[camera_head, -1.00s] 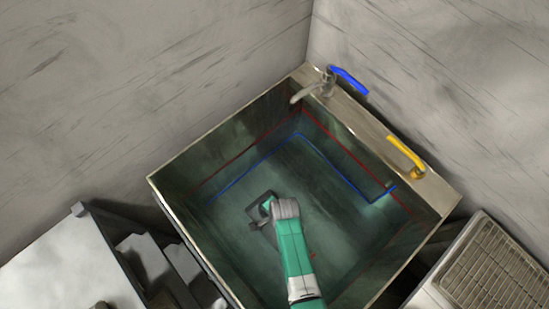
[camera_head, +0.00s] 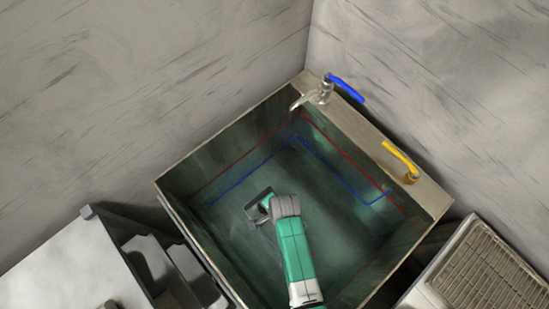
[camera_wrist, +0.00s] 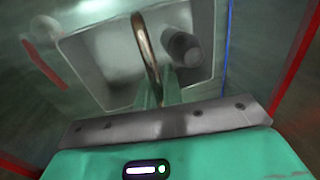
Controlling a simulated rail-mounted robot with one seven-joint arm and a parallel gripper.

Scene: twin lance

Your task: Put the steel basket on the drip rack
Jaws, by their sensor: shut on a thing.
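The steel basket (camera_wrist: 90,55) is a grey open box with a copper-brown arched handle, seen from above in the wrist view. A dark grey cylinder (camera_wrist: 184,50) stands inside it. My gripper (camera_wrist: 157,85) is shut on the handle, the fingers partly hidden behind the arch. In the head view the basket (camera_head: 257,198) shows only in part inside the sink, beside my gripper (camera_head: 268,208); my wrist hides the rest. The drip rack (camera_head: 490,268) is a wire grid on a pale unit at the lower right, outside the sink.
The deep sink (camera_head: 200,245) has raised walls with red and blue lines. A tap (camera_head: 312,97) with a blue lever (camera_head: 346,88) and a yellow lever (camera_head: 402,158) stand on its back-right ledge. A pale table (camera_head: 55,270) and dark bins (camera_head: 150,262) lie left.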

